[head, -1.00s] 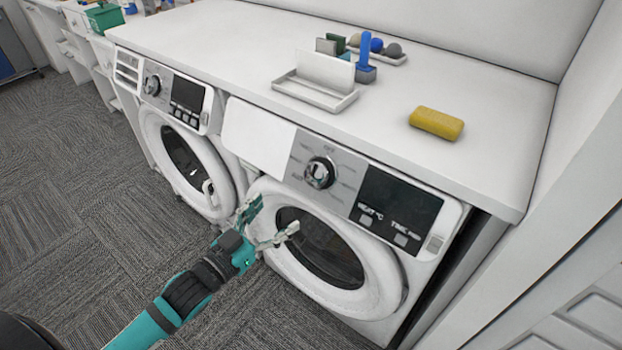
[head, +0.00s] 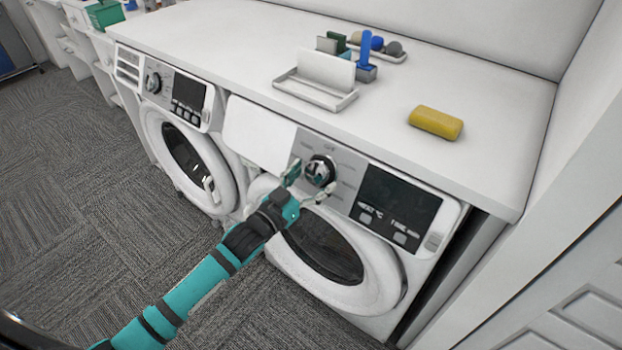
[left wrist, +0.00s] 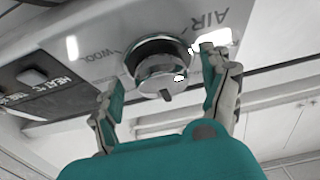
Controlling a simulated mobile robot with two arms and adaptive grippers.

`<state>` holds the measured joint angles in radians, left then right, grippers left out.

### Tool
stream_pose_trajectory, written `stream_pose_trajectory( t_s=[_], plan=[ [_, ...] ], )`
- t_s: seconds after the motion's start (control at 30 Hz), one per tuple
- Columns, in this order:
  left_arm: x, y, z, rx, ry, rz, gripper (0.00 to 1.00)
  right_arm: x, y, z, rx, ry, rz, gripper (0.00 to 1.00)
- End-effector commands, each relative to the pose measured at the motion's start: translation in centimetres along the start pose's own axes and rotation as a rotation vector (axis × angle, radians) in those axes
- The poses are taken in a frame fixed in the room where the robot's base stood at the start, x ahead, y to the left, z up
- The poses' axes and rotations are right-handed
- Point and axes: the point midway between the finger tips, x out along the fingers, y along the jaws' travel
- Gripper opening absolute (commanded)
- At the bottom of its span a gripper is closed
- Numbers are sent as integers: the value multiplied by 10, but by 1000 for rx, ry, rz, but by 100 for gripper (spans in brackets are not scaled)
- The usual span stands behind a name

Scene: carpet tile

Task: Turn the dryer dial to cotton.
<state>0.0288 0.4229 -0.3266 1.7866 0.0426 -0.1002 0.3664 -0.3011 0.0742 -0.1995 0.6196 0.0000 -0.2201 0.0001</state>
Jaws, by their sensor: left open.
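The dryer (head: 430,262) is the right-hand white machine, with HEAT and TIME marks beside a dark display (head: 397,197). Its chrome and black dial (head: 320,170) is on a grey panel left of the display. In the left wrist view the dial (left wrist: 158,62) has AIR and WOOL printed around it; no cotton mark can be read. My left gripper (head: 309,184) is open just in front of the dial. In the left wrist view its fingers (left wrist: 162,88) stand on either side of the dial's face; I cannot tell whether they touch it. My right gripper is not in view.
A second machine (head: 165,135) stands to the left. The white worktop (head: 230,50) above holds a yellow block (head: 436,122), a white tray (head: 315,92) and a blue-handled item (head: 366,60). A white cabinet (head: 560,290) stands at the right. Carpet is clear at the left.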

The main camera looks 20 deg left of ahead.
Motion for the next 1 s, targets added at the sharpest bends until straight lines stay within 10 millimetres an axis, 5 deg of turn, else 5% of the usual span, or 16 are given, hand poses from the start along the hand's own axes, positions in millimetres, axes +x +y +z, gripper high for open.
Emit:
stream_pose_trajectory(
  t_s=[0.47,1.0],
  plan=[
    [0,0,0,0,0,0,25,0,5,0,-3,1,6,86],
    [0,-5,-2,170,-1,84,25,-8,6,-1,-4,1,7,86]
  ],
)
